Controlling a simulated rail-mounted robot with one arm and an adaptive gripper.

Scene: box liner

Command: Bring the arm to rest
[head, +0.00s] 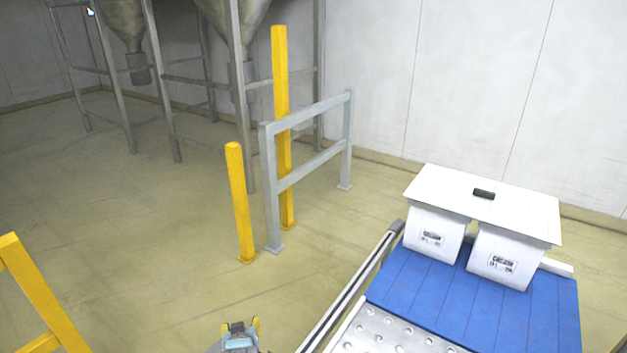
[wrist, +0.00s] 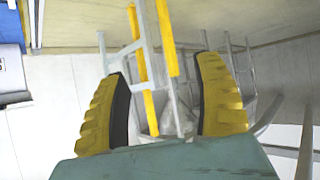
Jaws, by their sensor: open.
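My gripper (head: 240,327) shows at the bottom edge of the head view, low in the picture and left of the rail. Only its top end and the tips of its yellow fingers are in that view; the rest of my arm is cut off. In the wrist view my gripper (wrist: 163,70) has its two ridged yellow fingers spread wide apart. Nothing is between them, only the distant room, seen upside down. It is open, empty and touches nothing that I can see.
A grey barrier (head: 311,180), a short yellow post (head: 240,203) and a tall yellow post (head: 281,100) stand ahead. A yellow frame (head: 40,295) is at lower left. Two white boxes (head: 435,232) under a white sheet (head: 485,203) stand on a blue conveyor (head: 460,300) at right. Open floor lies between.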

